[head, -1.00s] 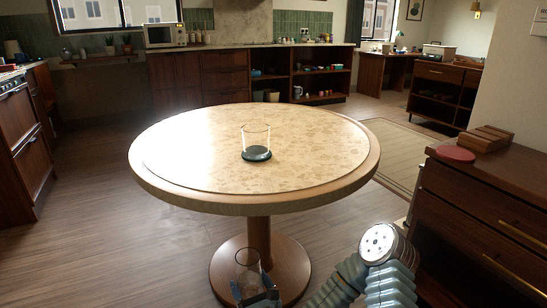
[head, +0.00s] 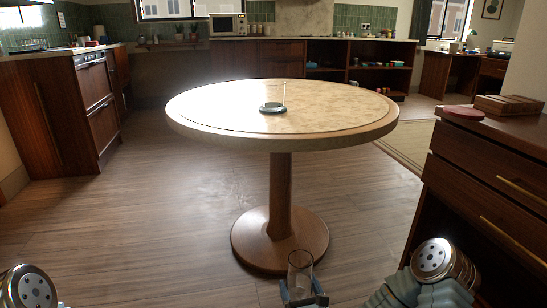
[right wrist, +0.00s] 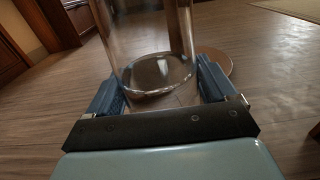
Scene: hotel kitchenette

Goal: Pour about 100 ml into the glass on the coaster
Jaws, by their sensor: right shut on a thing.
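The round table (head: 350,112) stands ahead, with the dark round coaster (head: 272,107) on its top. The glass (head: 284,93) on the coaster is clear and hard to see; a thin bright edge shows. My right gripper (head: 302,298) is at the bottom of the head view, in front of and below the table. It is shut on a clear glass vessel (head: 300,268), which looks upright and apart from the table. In the right wrist view the vessel (right wrist: 150,45) sits between both fingers (right wrist: 160,88). I cannot tell how much liquid it holds. My left gripper is out of view.
The table's pedestal foot (head: 280,240) spreads on the wooden floor. A dark drawer cabinet (head: 490,180) stands close on the right, with a red disc (head: 462,113) and wooden blocks (head: 508,105) on top. Floor on the left is clear.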

